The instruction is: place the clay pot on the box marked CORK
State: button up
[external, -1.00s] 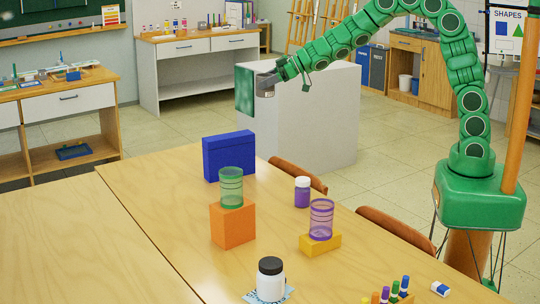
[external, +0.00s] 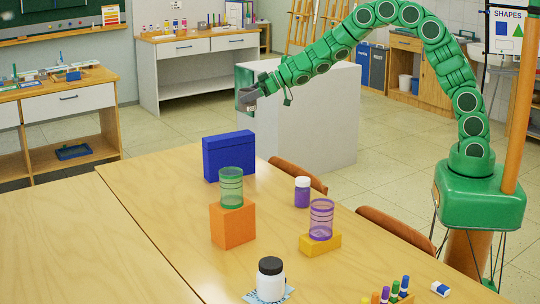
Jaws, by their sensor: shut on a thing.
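My gripper (external: 251,102) is at the end of my green arm, in the air beyond the far end of the table, in front of the white block. It is shut on a small dark brownish thing (external: 243,97), mostly hidden by the jaws; I cannot tell for sure that it is the clay pot. A blue box (external: 228,157) stands at the table's far end. An orange box (external: 232,226) bears a green see-through jar (external: 231,187). A low yellow box (external: 320,243) bears a purple see-through jar (external: 321,218). I can read no CORK mark on any box.
A purple bottle with a white cap (external: 302,191) stands near the right edge. A white jar with a black lid (external: 270,279), markers (external: 394,290) and an eraser (external: 440,289) are near the front. Chairs line the right side. The table's left part (external: 80,240) is bare.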

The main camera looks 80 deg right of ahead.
jog(key=w+f, duration=0.6)
jog(key=w, duration=0.1)
jog(key=shift+d+f, duration=0.2)
jog(key=shift+d, duration=0.1)
jog(key=shift+w+f, duration=0.25)
jog(key=shift+f, duration=1.6)
jog(key=shift+f, duration=0.15)
jog(key=o, duration=1.2)
jog(key=shift+c, duration=0.2)
jog(key=shift+r, duration=0.2)
jog(key=v, duration=1.2)
